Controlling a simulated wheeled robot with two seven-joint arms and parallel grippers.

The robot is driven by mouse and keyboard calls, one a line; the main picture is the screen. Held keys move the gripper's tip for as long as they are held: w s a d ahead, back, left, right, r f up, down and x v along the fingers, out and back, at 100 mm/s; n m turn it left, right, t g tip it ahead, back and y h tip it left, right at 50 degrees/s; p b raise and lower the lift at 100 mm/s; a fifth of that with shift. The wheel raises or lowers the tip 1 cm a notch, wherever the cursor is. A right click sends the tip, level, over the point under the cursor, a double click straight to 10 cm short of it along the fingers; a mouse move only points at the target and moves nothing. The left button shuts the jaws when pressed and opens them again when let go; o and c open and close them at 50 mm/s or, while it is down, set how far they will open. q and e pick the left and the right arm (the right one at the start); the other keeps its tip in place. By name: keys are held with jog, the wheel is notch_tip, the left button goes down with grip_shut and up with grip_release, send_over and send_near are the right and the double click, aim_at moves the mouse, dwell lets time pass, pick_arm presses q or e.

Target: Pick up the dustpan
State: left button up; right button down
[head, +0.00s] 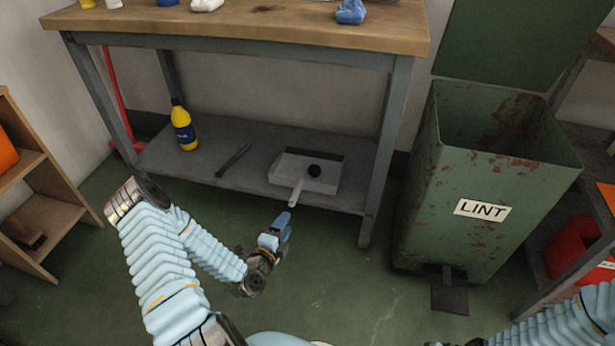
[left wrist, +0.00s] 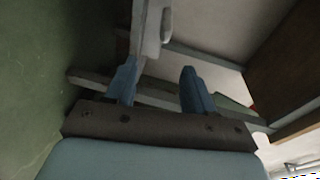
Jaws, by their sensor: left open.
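The dustpan (head: 325,184) is a light grey tray lying on the lower shelf of the workbench, with its pale handle (head: 296,193) pointing out over the shelf's front edge. My left gripper (head: 284,224) is in front of the shelf, just below and apart from the handle. In the left wrist view, my left gripper (left wrist: 158,88) has its two blue fingers apart with nothing between the tips. A pale grey piece beyond them, probably the dustpan (left wrist: 151,35), is partly cut off. My right gripper's fingers do not show.
The lower shelf (head: 225,155) also holds a yellow bottle (head: 184,128) and a dark bar-like tool (head: 233,160). A bench leg (head: 385,150) stands right of the dustpan. A green LINT bin (head: 480,190) stands farther right. The floor (head: 330,270) before the shelf is clear.

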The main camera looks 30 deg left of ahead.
aim_at(293, 202)
pick_arm(q)
jog(key=w+a, duration=0.1)
jog(key=w, duration=0.3)
jog(key=w+a+b, duration=0.1)
jog(key=w, duration=0.4)
jog(key=w+a+f, duration=0.1)
jog(key=w, duration=0.3)
jog(key=shift+w, duration=0.2)
jog(key=shift+y, duration=0.3)
grip_shut()
